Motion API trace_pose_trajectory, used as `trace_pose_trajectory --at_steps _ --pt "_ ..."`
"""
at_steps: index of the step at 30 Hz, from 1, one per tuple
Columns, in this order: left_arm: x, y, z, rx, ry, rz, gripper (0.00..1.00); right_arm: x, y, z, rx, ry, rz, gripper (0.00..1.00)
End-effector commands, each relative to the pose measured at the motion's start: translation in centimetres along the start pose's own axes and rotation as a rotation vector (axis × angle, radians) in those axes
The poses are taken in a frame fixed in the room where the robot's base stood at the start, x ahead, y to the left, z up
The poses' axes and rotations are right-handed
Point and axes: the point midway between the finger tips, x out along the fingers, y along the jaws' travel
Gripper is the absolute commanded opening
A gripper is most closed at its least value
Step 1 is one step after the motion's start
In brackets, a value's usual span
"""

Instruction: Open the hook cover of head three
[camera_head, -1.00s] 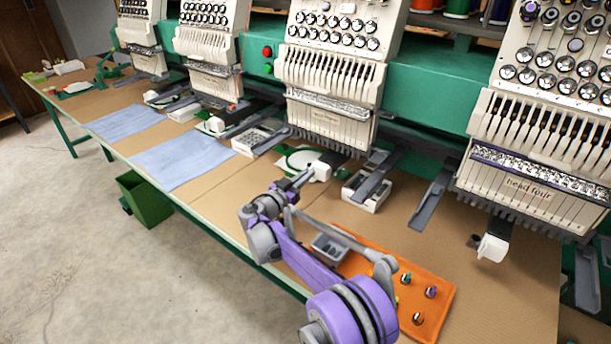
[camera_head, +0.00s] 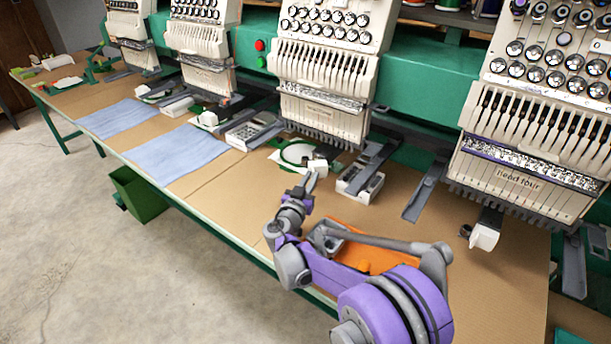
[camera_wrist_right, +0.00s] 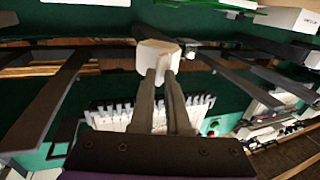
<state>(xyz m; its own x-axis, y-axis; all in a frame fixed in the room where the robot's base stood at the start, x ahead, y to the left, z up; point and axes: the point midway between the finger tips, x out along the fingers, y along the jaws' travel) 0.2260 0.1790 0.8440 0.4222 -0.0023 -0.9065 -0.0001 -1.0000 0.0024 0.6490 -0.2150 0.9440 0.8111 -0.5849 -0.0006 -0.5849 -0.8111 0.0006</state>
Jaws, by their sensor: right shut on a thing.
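Head three (camera_head: 328,75) is the large cream sewing head in the middle of the head view. Its hook cover (camera_head: 318,165) is a small white block low in front of it, by the table's edge of the green hoop. My right gripper (camera_head: 309,182) reaches up to this cover from the front. In the right wrist view the fingers (camera_wrist_right: 161,80) are shut on the white cover (camera_wrist_right: 156,52), which sits at their tips. How far the cover is swung from the hook behind it cannot be told. My left gripper is in neither view.
An orange mat (camera_head: 372,256) with a grey tray (camera_head: 324,240) lies under my right arm. White boxes (camera_head: 360,185) and grey bars flank the cover. Head four (camera_head: 520,180) with its own white cover (camera_head: 486,232) stands right. Blue cloths (camera_head: 175,153) lie left.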

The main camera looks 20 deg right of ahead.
Motion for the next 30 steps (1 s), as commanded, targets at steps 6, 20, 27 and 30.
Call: trace_pose_trajectory --at_steps 6,20,27,30 --pt "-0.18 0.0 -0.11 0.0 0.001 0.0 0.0 0.36 1.55 -0.23 -0.002 0.005 0.021 0.0" --pt "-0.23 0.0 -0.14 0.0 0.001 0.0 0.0 0.4 1.75 -0.35 -0.005 0.008 0.021 0.0" --pt "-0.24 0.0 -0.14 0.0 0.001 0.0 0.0 0.42 1.73 -0.37 -0.005 0.008 0.021 0.37" --pt "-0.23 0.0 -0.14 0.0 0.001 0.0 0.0 0.41 1.75 -0.33 -0.004 0.007 0.021 0.38"
